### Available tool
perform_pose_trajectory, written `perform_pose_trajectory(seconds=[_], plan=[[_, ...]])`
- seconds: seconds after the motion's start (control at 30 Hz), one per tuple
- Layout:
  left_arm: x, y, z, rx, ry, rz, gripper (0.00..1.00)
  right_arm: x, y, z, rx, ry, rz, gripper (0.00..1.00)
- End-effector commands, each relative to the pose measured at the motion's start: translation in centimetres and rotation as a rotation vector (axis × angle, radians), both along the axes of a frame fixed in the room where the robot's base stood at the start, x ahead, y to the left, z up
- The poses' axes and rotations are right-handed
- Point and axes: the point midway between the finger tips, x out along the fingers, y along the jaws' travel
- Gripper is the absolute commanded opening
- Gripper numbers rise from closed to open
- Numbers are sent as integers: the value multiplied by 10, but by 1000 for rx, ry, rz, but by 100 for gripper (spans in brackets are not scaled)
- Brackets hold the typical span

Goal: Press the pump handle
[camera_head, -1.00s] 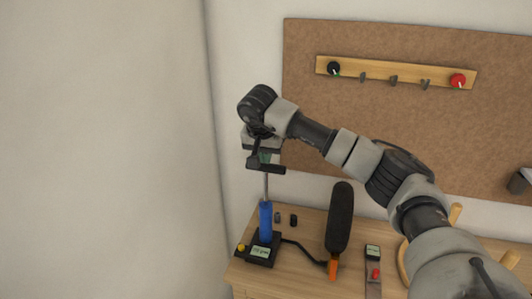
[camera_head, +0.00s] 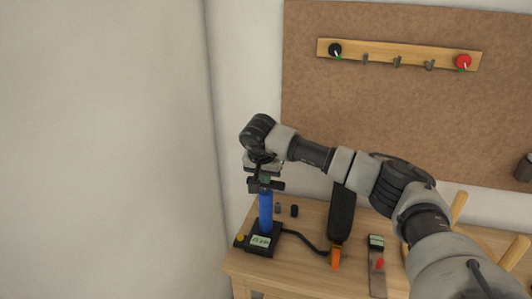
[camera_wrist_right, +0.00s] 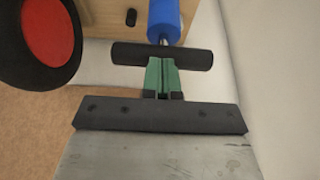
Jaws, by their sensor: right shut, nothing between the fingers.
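The pump has an upright blue cylinder (camera_head: 266,211) on a black base (camera_head: 258,240) with a small display, at the left of the table. Its black crossbar handle (camera_head: 267,186) sits just above the cylinder's top, with almost no rod showing between them. My right gripper (camera_head: 265,178) is directly above the handle. In the right wrist view the shut green fingertips (camera_wrist_right: 163,74) meet the middle of the black handle (camera_wrist_right: 190,56) and appear to touch it. The blue cylinder (camera_wrist_right: 164,18) lies beyond the handle. My left gripper is not in view.
A black cable runs from the base toward a tall black paddle-like thing (camera_head: 341,213) with an orange foot. A panel with a red switch (camera_head: 378,264) is farther right. The wall is close on the left.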

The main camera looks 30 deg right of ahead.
Motion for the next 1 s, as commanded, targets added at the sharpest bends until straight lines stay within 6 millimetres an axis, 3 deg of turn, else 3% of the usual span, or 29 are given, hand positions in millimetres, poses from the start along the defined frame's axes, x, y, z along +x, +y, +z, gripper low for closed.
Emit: perform_pose_trajectory(seconds=[0.03,0.1,0.57,0.73,0.9,1.0], plan=[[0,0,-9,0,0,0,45,-1,0,-17,-2,10,0,0],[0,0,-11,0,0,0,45,-1,0,-23,-2,10,0,0],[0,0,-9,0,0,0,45,-2,1,-24,-1,14,1,0],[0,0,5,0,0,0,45,-3,4,-6,-1,10,0,0],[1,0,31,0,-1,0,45,-5,12,30,-1,1,-1,0],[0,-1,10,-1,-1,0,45,-10,19,43,-2,-6,0,0]])
